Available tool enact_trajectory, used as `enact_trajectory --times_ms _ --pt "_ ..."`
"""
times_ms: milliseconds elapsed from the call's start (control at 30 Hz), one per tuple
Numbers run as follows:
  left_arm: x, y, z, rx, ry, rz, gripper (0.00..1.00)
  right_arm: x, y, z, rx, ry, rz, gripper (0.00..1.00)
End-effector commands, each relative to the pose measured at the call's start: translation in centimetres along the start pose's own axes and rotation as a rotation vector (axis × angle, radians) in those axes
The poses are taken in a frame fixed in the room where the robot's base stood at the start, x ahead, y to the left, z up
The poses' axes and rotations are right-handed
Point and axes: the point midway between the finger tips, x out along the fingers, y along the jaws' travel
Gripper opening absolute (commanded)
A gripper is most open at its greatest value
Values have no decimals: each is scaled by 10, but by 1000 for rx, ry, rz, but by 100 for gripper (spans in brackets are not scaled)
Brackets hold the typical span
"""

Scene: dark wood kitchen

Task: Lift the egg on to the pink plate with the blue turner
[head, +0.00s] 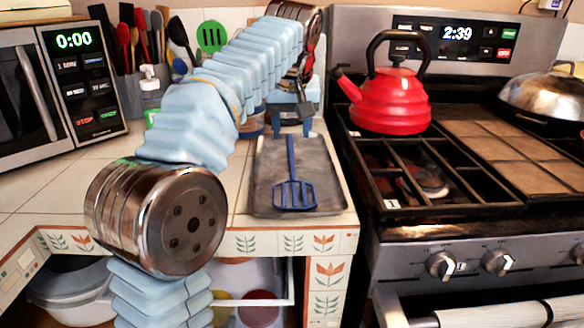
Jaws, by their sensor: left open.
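The blue turner (294,190) lies flat on a grey metal tray (328,172) on the counter. Its slotted head is toward the front edge and its handle points back. My left gripper (292,129) is at the back end of the tray, pointing down with its blue fingers apart, around or just above the handle's end. I cannot tell whether it touches the handle. No egg shows. A pinkish-red round thing (259,308) shows below the counter, partly hidden; I cannot tell if it is the pink plate. My right gripper is not in view.
A red kettle (390,103) stands on the stove's left burner grate. A domed metal lid (543,97) is at the stove's right. A microwave (62,85) and several utensils stand at the back left. My left arm crosses the counter's left part.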

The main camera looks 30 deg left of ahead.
Motion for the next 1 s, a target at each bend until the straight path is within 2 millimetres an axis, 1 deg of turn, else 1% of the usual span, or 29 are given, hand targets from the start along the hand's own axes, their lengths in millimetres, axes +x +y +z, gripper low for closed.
enact_trajectory --times_ms 200,300,400,567,600,667,900,933,1000 --pt "33 -1 2 1 -3 -2 52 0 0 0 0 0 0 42" --pt "45 -1 1 0 -1 -1 52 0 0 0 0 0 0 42" --pt "50 0 1 0 0 0 52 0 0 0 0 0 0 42" --pt "50 0 1 0 0 0 52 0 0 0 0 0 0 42" --pt "50 0 1 0 0 0 49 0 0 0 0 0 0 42" --pt "49 0 1 0 0 0 40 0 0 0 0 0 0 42" --pt "49 0 1 0 0 0 3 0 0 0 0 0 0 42" --pt "49 0 1 0 0 0 0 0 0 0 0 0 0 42" --pt "49 0 1 0 0 0 0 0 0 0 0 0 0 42"
